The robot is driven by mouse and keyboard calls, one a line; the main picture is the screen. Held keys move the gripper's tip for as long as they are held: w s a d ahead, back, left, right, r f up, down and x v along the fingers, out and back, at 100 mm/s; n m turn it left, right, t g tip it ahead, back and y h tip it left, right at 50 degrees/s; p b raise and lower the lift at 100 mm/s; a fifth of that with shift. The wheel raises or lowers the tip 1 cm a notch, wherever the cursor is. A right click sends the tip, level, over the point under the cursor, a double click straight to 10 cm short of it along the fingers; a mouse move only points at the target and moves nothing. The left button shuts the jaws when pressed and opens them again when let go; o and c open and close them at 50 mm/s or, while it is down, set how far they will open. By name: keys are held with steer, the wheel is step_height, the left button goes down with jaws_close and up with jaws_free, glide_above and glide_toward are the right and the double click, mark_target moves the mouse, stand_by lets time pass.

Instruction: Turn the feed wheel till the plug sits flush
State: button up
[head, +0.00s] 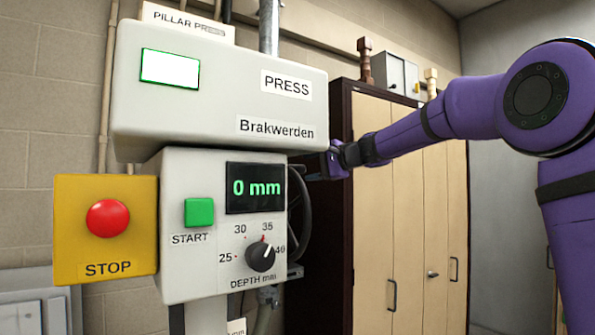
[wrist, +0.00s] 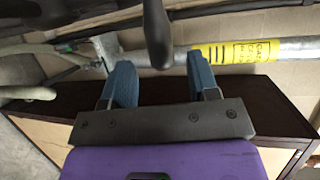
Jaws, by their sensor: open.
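The black feed wheel (head: 299,215) stands at the right side of the press, seen nearly edge-on and partly hidden by the control box. My gripper (head: 322,165) is near the wheel's upper right. In the wrist view my gripper (wrist: 163,75) is open, with two blue fingers apart and nothing between their pads. A dark rounded bar (wrist: 157,35), perhaps the wheel's handle, shows just beyond the gap between the fingertips. Whether it touches a finger I cannot tell. The display (head: 256,188) on the press reads 0 mm. I cannot see the plug in either view.
The press head (head: 215,95) overhangs the control box, close to my gripper. A red stop button (head: 108,218), a green start button (head: 199,212) and a depth knob (head: 261,257) face front. A cabinet (head: 405,220) stands behind my arm. A pipe (wrist: 265,52) runs behind the fingers.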

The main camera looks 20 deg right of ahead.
mark_target(302, 168)
steer(key=shift+x, duration=2.3)
jaws_close()
